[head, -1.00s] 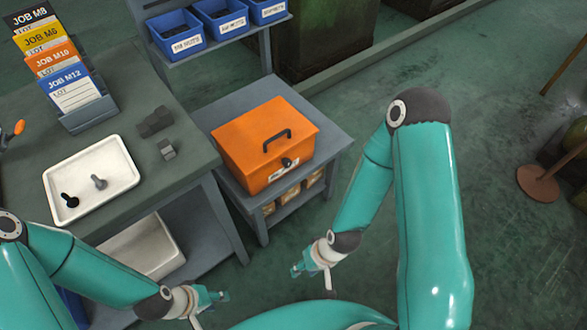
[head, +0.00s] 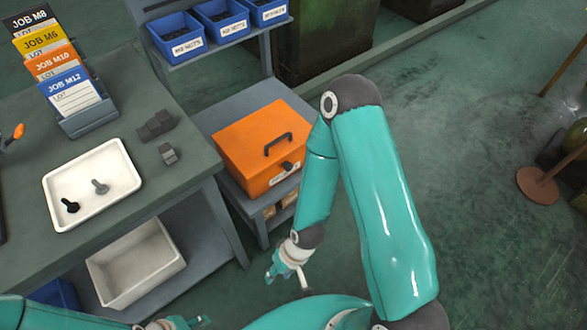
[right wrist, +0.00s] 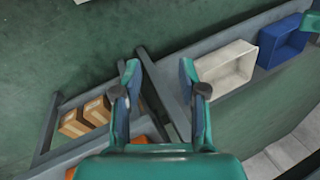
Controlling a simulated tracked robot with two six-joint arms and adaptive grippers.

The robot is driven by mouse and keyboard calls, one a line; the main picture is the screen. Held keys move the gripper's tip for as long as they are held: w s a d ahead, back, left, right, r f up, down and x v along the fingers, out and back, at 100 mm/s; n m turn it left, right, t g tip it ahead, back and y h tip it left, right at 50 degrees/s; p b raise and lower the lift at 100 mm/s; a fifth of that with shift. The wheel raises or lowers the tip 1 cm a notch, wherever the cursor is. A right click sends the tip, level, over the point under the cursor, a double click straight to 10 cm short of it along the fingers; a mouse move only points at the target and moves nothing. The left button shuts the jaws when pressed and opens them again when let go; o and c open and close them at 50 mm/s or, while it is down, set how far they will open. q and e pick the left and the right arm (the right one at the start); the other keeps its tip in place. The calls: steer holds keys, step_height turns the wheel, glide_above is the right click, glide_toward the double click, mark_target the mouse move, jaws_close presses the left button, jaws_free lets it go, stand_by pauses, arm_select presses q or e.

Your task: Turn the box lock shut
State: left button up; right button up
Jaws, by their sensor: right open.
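The orange box (head: 240,155) sits closed on a small grey stand in the head view, with a black handle on its lid. Its dark lock (head: 287,166) is on the front face above a pale label. My right gripper (head: 270,276) is in front of and below the box, apart from it. In the right wrist view the right gripper (right wrist: 160,95) is open and empty, its two fingers wide apart. A strip of orange shows behind its palm; the lock does not show there. My left gripper (head: 200,321) is at the bottom edge of the head view, mostly cut off.
The workbench (head: 185,180) at left bears a white tray (head: 120,160) with two bolts and a card rack. A white bin (head: 140,270) stands on its lower shelf. Blue bins (head: 185,38) are behind.

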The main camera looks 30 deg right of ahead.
steer(key=shift+o, duration=1.6)
steer(key=shift+w+d+f+b, duration=0.1)
steer(key=shift+w+f+b, duration=0.1)
steer(key=shift+b, duration=0.1)
steer(key=n+t+h+b, duration=0.2)
steer(key=n+t+b, duration=0.3)
steer(key=t+b, duration=2.3)
glide_toward(290, 169)
steer(key=w+r+g+b, duration=0.1)
steer(key=r+g+b, duration=0.1)
steer(key=g+b, duration=0.1)
steer(key=w+r+g+b, duration=0.2)
steer(key=r+g+b, duration=0.1)
steer(key=b, duration=0.3)
steer(key=w+r+g+b, duration=0.2)
steer(key=r+g+b, duration=0.1)
steer(key=g+b, duration=0.1)
steer(key=shift+g, duration=0.3)
